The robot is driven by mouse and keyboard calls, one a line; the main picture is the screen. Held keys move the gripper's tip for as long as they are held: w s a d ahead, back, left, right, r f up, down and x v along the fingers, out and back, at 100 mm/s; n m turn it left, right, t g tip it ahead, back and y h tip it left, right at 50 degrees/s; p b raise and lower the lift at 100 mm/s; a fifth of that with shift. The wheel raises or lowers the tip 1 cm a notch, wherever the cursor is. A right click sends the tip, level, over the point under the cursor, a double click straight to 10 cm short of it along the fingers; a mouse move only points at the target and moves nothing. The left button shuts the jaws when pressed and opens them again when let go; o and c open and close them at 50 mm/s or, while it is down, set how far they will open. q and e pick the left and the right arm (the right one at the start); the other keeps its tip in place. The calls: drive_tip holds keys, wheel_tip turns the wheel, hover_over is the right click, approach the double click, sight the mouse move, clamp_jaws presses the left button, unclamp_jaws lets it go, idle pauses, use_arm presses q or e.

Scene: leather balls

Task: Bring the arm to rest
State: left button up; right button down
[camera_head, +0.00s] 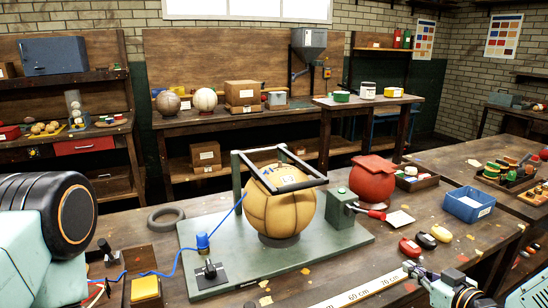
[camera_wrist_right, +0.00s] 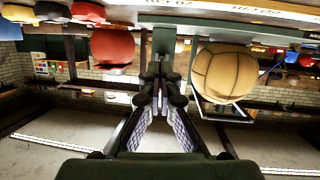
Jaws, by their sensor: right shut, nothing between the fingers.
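My right gripper (camera_head: 418,271) is low at the right front of the head view, near the right end of the white ruler. In the wrist view its two fingers (camera_wrist_right: 162,82) run together at their tips, shut with nothing between them. The tan leather ball (camera_head: 282,205) sits in the green frame, apart from my gripper; it also shows in the wrist view (camera_wrist_right: 224,72), which appears upside down. The upper part of my left arm fills the left edge of the head view; its gripper is out of the picture.
The green base plate (camera_head: 215,262) carries the ball's frame. A blue tray (camera_head: 468,206) and a yellow block (camera_head: 145,288) are on the bench.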

drive_tip(key=s+a+f+m+g+h+b, duration=0.1)
drive_tip(key=s+a+f+m+g, duration=0.15)
drive_tip(key=s+f, duration=0.2)
drive_tip(key=s+a+f+m+g+b, duration=0.1)
drive_tip(key=s+a+f+g, duration=0.15)
drive_tip(key=f, duration=0.25)
drive_tip(key=s+a+f+g+b, duration=0.2)
drive_tip(key=s+f, duration=0.3)
drive_tip(key=s, duration=0.5)
drive_tip(key=s+a+f+g+h+b, duration=0.1)
drive_tip(key=s+a+f+g+b, duration=0.2)
drive_tip(key=s+f, duration=0.3)
drive_tip(key=s+a+f+g+h+b, duration=0.1)
drive_tip(key=s+a+f+g+b, duration=0.2)
drive_tip(key=s, duration=1)
wheel_tip(320, 180, down, 3)
drive_tip(key=shift+s+a+g, duration=0.2)
drive_tip(key=shift+s+g, duration=0.1)
drive_tip(key=shift+g, duration=0.3)
